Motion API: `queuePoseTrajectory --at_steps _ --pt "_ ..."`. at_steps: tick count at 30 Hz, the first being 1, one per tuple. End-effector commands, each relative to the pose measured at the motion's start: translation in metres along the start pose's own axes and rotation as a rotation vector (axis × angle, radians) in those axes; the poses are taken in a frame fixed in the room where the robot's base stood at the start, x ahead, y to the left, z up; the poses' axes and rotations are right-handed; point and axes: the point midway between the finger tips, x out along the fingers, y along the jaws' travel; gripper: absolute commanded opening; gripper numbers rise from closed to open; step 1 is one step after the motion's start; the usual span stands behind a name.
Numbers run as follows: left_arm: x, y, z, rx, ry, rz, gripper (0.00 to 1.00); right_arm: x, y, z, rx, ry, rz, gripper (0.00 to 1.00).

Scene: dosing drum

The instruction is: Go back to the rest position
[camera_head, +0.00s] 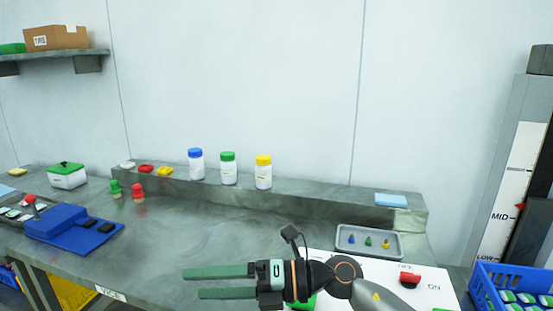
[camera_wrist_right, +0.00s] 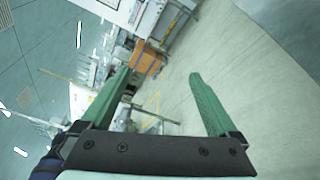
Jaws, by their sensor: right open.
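My right gripper (camera_head: 220,282) reaches in from the lower right in the head view, its two green fingers pointing left above the front of the grey workbench (camera_head: 200,240). The fingers are apart with nothing between them. In the right wrist view the gripper (camera_wrist_right: 152,88) is also open and empty, facing a pale wall and a blurred, tilted room. My left gripper is not in view. A green object (camera_head: 304,303) is partly hidden beneath my right wrist.
Bottles with blue (camera_head: 196,163), green (camera_head: 228,168) and yellow (camera_head: 263,172) lids stand on the back ledge. A grey tray (camera_head: 340,250) with small coloured pieces and a red switch (camera_head: 410,278) lie right. A blue vice (camera_head: 65,222) is left. The bench middle is clear.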

Motion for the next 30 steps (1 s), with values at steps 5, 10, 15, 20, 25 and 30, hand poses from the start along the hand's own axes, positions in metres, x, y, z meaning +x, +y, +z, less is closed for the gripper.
queuePoseTrajectory --at_steps 5,10,15,20,25,30 --pt "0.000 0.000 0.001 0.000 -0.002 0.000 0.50 -0.025 0.035 0.032 0.268 -0.389 0.319 0.95" --pt "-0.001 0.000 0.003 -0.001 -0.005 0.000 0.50 -0.091 0.016 0.060 0.587 -0.790 0.498 0.95" --pt "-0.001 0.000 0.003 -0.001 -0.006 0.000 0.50 -0.170 -0.051 0.050 0.952 -1.188 0.553 0.95" --pt "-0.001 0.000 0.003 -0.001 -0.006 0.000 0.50 -0.232 -0.127 -0.011 1.322 -1.531 0.487 0.95" --pt "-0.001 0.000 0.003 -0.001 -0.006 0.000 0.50 -0.273 -0.184 -0.112 1.697 -1.813 0.307 0.95" --pt "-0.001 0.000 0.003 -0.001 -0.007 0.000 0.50 -0.288 -0.203 -0.194 1.948 -1.961 0.117 0.95"
